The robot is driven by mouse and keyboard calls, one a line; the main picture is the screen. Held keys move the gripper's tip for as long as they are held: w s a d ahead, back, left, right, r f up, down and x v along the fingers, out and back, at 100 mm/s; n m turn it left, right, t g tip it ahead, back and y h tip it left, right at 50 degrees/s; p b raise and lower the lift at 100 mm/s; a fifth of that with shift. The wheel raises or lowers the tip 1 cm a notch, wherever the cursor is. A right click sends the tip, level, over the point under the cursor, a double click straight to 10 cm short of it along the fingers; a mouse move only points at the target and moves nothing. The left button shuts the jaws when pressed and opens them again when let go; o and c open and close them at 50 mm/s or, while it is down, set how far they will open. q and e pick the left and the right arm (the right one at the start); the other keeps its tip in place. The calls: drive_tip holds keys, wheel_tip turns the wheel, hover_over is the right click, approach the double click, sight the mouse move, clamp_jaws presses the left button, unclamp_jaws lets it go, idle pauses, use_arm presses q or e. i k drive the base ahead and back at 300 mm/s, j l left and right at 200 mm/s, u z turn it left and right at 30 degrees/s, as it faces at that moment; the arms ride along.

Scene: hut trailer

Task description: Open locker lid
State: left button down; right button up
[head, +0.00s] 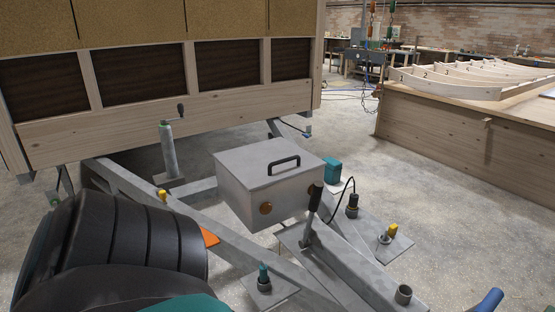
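The locker (240,194) is a grey metal box sitting on the trailer's drawbar frame, near the middle of the head view. Its flat grey lid (250,155) lies shut on top. A black bar handle (284,164) stands on the lid, towards its right side. A round orange-brown fitting (265,208) is on the locker's front face. Neither gripper shows in this view, and nothing is seen touching the lid or the handle.
A black-gripped lever (314,205) rises close to the locker's front right corner. A crank post (169,150) stands behind left. The wooden hut wall (190,110) is behind. A timber bench (470,125) is at right. Concrete floor (420,190) is open between.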

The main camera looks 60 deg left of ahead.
sight(258, 165)
drive_tip(key=u, duration=2.05)
drive_tip(key=j, duration=0.25)
drive_tip(key=i+j+u, duration=0.1)
drive_tip(key=i+j, duration=0.05)
drive_tip(key=j, duration=0.05)
